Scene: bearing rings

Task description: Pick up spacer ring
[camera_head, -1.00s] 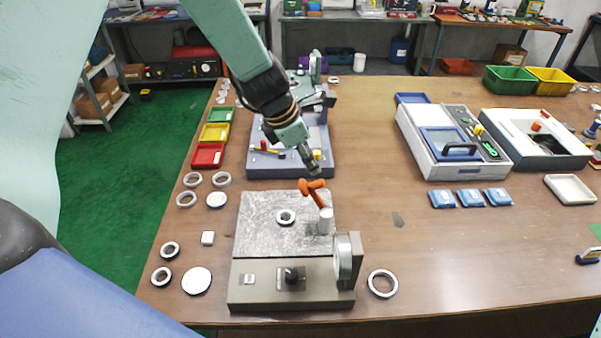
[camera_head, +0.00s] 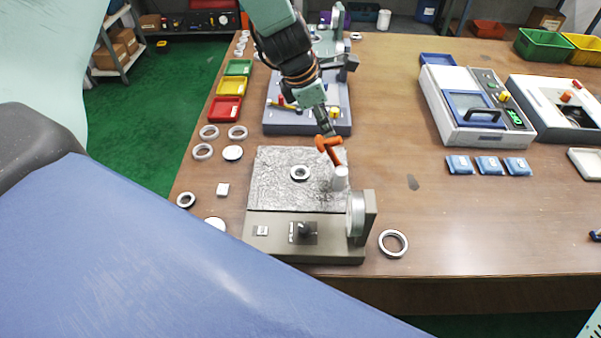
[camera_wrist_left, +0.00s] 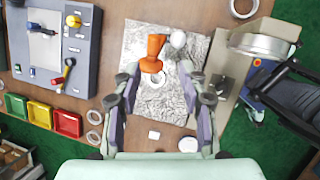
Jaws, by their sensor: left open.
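A small metal ring (camera_head: 300,173) lies flat on the silvery plate of the grey-brown fixture (camera_head: 335,251). In the left wrist view this ring (camera_wrist_left: 157,83) is partly hidden behind an orange part. Which ring is the spacer ring I cannot tell. Other loose rings lie left of the fixture (camera_head: 209,132), and a larger one (camera_head: 393,243) lies to its right. My left gripper (camera_head: 324,127) is above the far side of the plate, close to the orange part. In the left wrist view the gripper (camera_wrist_left: 158,72) has its fingers spread, with no ring held. My right gripper is out of view.
The orange part (camera_head: 329,146) and a white post (camera_head: 340,179) stand at the plate's right side, near my left gripper. An upright metal disc (camera_head: 356,214) is on the fixture. Red, yellow and green trays (camera_head: 226,109) lie left. The table's middle right is mostly clear.

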